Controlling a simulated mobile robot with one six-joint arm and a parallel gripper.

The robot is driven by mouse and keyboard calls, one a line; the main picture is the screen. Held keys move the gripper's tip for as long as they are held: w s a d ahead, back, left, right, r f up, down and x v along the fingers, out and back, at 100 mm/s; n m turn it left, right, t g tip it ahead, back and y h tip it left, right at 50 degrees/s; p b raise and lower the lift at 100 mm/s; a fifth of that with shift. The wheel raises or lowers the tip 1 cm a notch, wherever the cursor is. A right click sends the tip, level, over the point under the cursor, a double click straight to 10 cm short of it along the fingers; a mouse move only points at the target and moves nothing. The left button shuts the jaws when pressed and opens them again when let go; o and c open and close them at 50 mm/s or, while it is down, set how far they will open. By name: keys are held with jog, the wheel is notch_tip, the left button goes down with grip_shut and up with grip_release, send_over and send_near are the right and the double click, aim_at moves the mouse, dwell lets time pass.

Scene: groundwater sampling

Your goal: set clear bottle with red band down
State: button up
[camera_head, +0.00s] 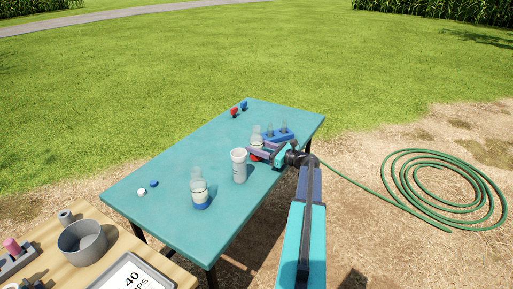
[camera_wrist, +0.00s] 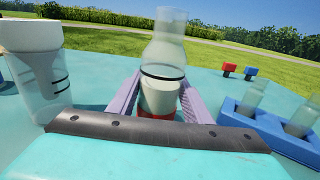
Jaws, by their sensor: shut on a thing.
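The clear bottle with the red band (camera_wrist: 161,62) stands upright between the two fingers of my gripper (camera_wrist: 158,97) in the wrist view. A pale label and part of the red band show on it; its base is hidden behind my gripper. In the head view the bottle (camera_head: 257,142) is at the right part of the teal table (camera_head: 160,197), with my gripper (camera_head: 259,153) shut on it. I cannot tell whether its base touches the table top.
A blue-banded bottle (camera_head: 199,188) is nearer the front. A blue rack (camera_head: 280,137) with small clear bottles is just behind to the right. Red (camera_head: 234,112) and blue (camera_head: 243,106) items are at the far end.

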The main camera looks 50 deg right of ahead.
jog(key=shift+f, duration=0.1)
jog(key=o, duration=1.2)
jog(key=shift+s, duration=0.1)
jog(key=v, duration=1.2)
jog(key=shift+b, duration=0.3)
